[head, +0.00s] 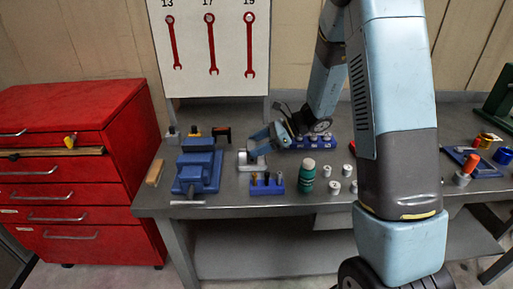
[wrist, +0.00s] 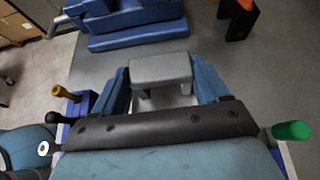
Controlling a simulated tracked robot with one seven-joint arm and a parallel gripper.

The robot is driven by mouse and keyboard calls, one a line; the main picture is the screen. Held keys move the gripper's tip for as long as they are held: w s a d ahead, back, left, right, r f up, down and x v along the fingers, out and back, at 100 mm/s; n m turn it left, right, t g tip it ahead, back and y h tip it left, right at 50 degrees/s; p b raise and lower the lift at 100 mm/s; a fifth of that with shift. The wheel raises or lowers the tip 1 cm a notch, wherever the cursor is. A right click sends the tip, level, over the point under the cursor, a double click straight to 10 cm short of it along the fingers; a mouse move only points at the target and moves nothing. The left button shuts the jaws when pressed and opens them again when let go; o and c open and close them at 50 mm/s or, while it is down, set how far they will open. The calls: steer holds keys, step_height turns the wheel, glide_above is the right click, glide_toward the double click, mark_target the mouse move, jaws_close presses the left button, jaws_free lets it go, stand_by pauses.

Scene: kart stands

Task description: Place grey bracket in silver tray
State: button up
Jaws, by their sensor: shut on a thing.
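The grey bracket (wrist: 160,68) is a small U-shaped piece held between the two blue-grey fingers of my gripper (wrist: 163,84) in the wrist view. My gripper is shut on it. In the head view my gripper (head: 259,146) is low over the workbench, right of the blue vise, and the bracket (head: 251,162) shows as a pale grey shape at its fingers. I cannot tell whether the bracket touches the bench.
On the workbench (head: 225,199), a blue vise (head: 199,168) stands left, a blue tool holder (head: 267,185) in front, and a green bottle (head: 307,176) and several metal cylinders (head: 335,187) to the right. A blue rack (head: 309,142) sits behind. A red cabinet (head: 75,165) stands left.

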steer(key=shift+f, duration=0.55)
steer(key=shift+f, duration=0.1)
steer(key=o, duration=1.7)
